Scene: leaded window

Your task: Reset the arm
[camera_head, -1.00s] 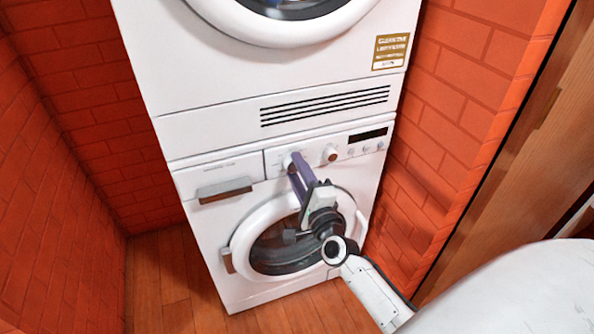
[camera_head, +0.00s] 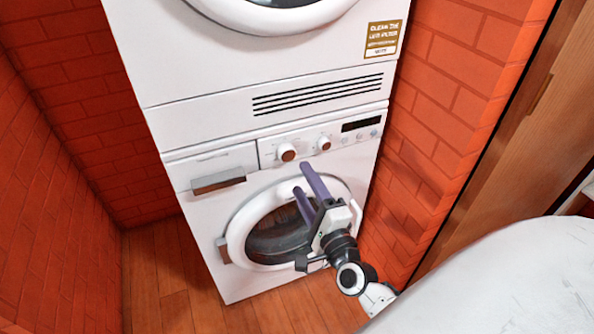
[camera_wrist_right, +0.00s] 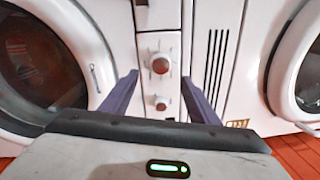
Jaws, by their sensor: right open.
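My right gripper (camera_head: 308,191) is open and empty in the head view, in front of the lower washing machine (camera_head: 205,241). Its two purple fingers point up toward the control panel, apart from the knobs. In the right wrist view the fingers of my right gripper (camera_wrist_right: 160,88) stand wide apart, with the left knob (camera_wrist_right: 160,64) and the right knob (camera_wrist_right: 161,103) showing between them. In the head view the left knob (camera_head: 287,153) and the right knob (camera_head: 324,144) are both uncovered. My left gripper is not in view.
An upper machine (camera_head: 180,70) is stacked on the lower one. The lower machine's round door (camera_head: 236,232) looks closed, behind my right gripper. Red brick walls (camera_head: 60,110) stand on both sides. Wooden floor (camera_head: 165,275) is clear at the front left. A wooden door (camera_head: 530,120) stands at right.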

